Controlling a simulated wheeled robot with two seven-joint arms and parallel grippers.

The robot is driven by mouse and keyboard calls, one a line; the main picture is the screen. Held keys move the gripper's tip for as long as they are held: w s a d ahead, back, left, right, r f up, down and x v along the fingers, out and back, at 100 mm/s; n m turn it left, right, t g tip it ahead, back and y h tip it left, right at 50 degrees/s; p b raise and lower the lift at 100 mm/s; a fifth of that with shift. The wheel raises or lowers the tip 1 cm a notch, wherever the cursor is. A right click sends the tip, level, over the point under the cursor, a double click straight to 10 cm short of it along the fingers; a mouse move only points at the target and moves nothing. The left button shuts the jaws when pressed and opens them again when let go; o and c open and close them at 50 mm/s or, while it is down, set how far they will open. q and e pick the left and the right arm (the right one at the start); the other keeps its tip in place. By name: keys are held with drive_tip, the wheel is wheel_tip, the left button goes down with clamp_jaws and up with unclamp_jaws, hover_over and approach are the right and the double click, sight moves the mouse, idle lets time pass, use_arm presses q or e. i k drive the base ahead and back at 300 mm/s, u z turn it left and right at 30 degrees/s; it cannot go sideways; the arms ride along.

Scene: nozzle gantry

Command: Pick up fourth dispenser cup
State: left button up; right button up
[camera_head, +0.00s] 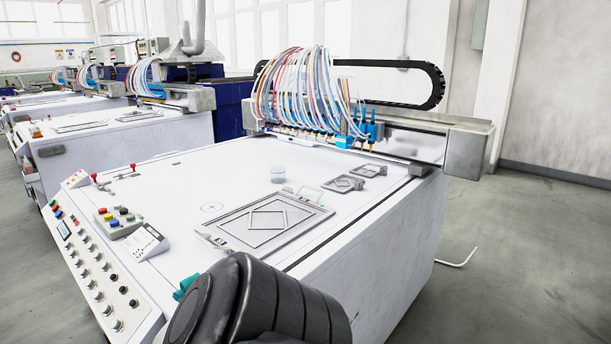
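A small translucent whitish cup (278,174) stands upright on the white machine table (170,200), just behind the large grey frame plate. I cannot tell which numbered dispenser cup it is. A row of blue dispenser nozzles (310,130) hangs on the gantry behind it, with many coloured hoses arching above. A large dark arm link of mine fills the bottom centre and hides part of the table's front edge. Neither of my grippers shows. A small teal piece (186,287) shows beside the dark link; I cannot tell what it is.
A grey frame plate (265,222) lies flat in front of the cup. Smaller grey plates (343,184) lie to the right. A button box (118,221) and a tilted keypad (138,243) stand at the left, above the sloped control panel (95,270). The table's left middle is mostly clear.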

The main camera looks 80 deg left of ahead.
sight(277, 171)
drive_tip(key=u, duration=1.25)
drive_tip(key=i, duration=3.25)
drive_tip(key=z, duration=5.4)
